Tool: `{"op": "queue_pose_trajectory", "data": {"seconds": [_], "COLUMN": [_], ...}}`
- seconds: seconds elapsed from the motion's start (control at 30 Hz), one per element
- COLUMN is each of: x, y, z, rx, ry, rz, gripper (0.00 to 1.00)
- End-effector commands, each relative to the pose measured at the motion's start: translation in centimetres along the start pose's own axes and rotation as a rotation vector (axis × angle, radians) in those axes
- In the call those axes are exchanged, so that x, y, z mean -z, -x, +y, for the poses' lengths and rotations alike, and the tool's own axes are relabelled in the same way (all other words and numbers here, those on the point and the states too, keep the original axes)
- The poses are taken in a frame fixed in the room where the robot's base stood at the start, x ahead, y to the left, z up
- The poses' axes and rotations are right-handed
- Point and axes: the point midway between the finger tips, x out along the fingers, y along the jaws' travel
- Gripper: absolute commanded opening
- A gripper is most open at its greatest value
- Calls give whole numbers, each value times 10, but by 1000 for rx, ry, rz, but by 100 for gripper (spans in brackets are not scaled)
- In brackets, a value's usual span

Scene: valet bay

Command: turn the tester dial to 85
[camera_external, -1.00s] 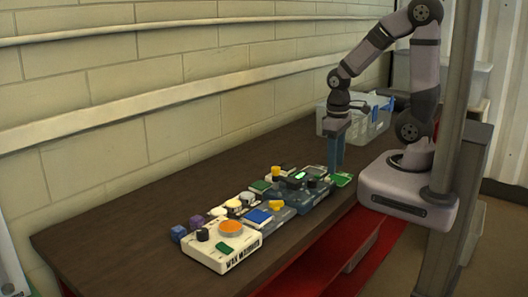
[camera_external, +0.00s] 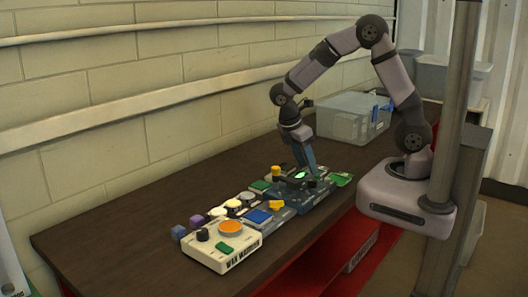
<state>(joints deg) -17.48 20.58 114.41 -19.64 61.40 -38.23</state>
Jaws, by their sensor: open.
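Several small devices with knobs and buttons sit in a row on the dark bench (camera_external: 130,230). I cannot tell for sure which one is the tester, and no dial number is legible. A dark blue device (camera_external: 312,197) with a lit green display (camera_external: 300,174) and dark knobs is at the row's far end. My gripper (camera_external: 312,172) is over this device, tilted, with its blue fingers pointing down close to its top. It is open. The fingers hide part of the device, and I cannot tell whether they touch a knob.
A cream box labelled wax warmer (camera_external: 233,256) with an orange disc is nearest. A yellow-topped knob (camera_external: 276,171) stands just left of my gripper. A green card (camera_external: 341,180) lies to the right. A clear bin (camera_external: 345,120) stands behind. The bench's near left is clear.

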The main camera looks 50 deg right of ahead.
Motion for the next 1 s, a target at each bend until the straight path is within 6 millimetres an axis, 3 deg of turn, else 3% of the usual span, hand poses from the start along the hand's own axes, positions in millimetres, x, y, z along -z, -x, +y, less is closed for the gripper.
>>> {"op": "queue_pose_trajectory", "data": {"seconds": [0.4,0.83,1.0], "x": [-1,0,0], "y": [-50,-60,-59], "z": [-1,-1,-1], "rx": [4,2,2], "ry": [-2,-3,-3], "rz": [-1,2,2], "gripper": [44,44,5]}}
